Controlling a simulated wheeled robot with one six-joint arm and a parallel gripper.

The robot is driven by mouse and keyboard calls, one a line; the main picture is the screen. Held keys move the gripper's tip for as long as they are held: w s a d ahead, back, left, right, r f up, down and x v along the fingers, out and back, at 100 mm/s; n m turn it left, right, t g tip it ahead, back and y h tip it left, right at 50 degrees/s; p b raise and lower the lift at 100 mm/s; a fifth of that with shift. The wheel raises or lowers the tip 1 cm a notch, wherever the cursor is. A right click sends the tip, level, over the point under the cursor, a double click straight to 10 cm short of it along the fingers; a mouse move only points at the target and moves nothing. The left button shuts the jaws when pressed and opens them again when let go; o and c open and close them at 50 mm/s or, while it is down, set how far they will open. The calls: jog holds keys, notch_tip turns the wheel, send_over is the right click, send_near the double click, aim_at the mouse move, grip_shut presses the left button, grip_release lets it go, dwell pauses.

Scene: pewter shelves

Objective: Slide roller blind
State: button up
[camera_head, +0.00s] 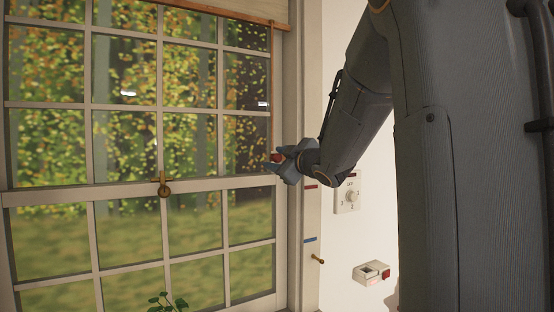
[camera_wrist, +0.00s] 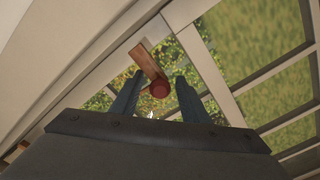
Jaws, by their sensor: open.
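The roller blind (camera_head: 215,11) is rolled up high, with its wooden bar along the top of the window. A thin wooden strip (camera_head: 272,85) hangs down at the window's right side and ends in a red knob (camera_head: 277,157). In the wrist view the wooden strip (camera_wrist: 146,62) runs to the red knob (camera_wrist: 159,90). My gripper (camera_head: 281,164) is at the knob, in front of the window's right edge. In the wrist view my gripper (camera_wrist: 159,80) is open, with the knob between its two fingers; I cannot tell whether they touch it.
The paned window (camera_head: 120,188) has a brass latch (camera_head: 164,186) at mid-height. Right of it are a red mark (camera_head: 311,187), a blue mark (camera_head: 309,239), a brass hook (camera_head: 318,260), a dial (camera_head: 347,195) and a small wall box (camera_head: 371,272). A plant (camera_head: 168,302) stands below.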

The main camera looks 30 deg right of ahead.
grip_shut()
notch_tip(320, 180, down, 10)
jog(key=b, duration=0.7)
grip_release()
